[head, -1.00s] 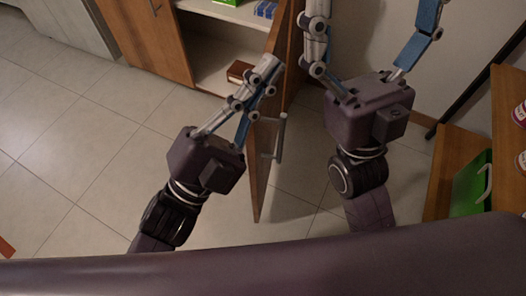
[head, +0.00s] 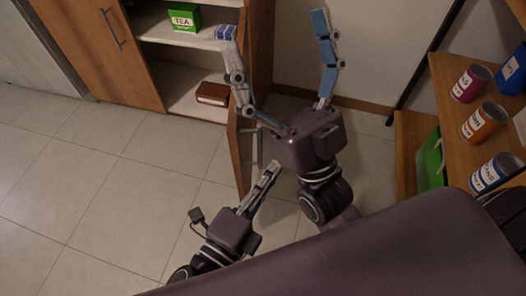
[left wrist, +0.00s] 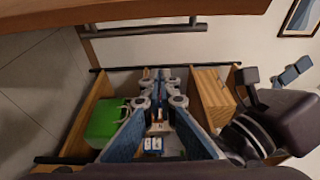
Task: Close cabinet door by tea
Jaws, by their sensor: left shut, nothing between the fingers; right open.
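The open wooden cabinet door (head: 246,168) stands out from the cabinet in the head view, with a grey bar handle (head: 257,152) on its right face. The green tea box (head: 184,19) is on the shelf behind the opening. My left gripper (head: 274,168) is shut and empty, just right of the door's free end near the handle; contact cannot be told. Its shut fingers show in the left wrist view (left wrist: 161,80).
The closed left door (head: 85,45) is beside the opening. A wooden table with several labelled jars (head: 484,120) stands right. The floor at left is clear.

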